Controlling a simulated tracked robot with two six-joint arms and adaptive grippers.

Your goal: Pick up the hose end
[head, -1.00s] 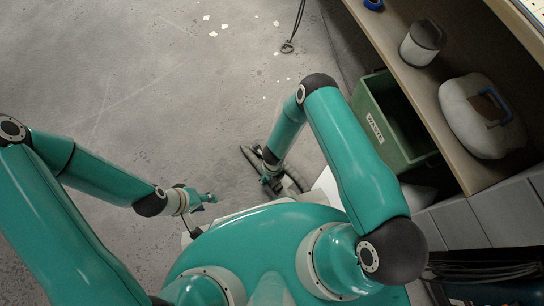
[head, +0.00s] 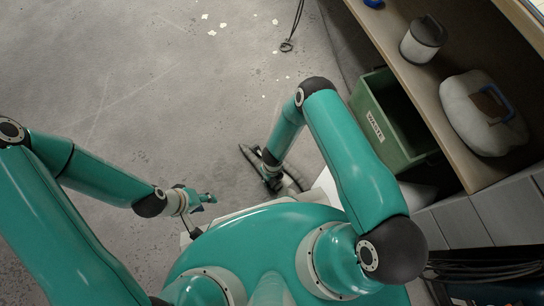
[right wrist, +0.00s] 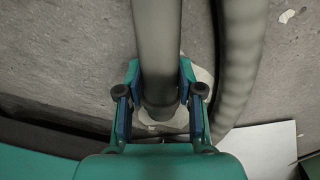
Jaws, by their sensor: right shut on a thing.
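The hose shows in the head view as a dark, ribbed length (head: 251,158) on the floor, partly hidden behind my right arm. In the right wrist view the grey, smooth hose end (right wrist: 157,50) runs down between the fingers, with a darker collar near its lower end. My right gripper (right wrist: 160,88) is shut on it, one finger on each side. In the head view this gripper (head: 270,182) is small and dark beside the hose. My left gripper (head: 207,200) is clear of the hose, to its left; its finger gap is too small to judge.
A green waste bin (head: 403,145) stands right of my right arm, beside a wooden shelf (head: 436,92) holding a white canister (head: 421,45) and a pale container (head: 482,115). A thin cord with a loop (head: 287,46) hangs at the top. Floor at upper left is open.

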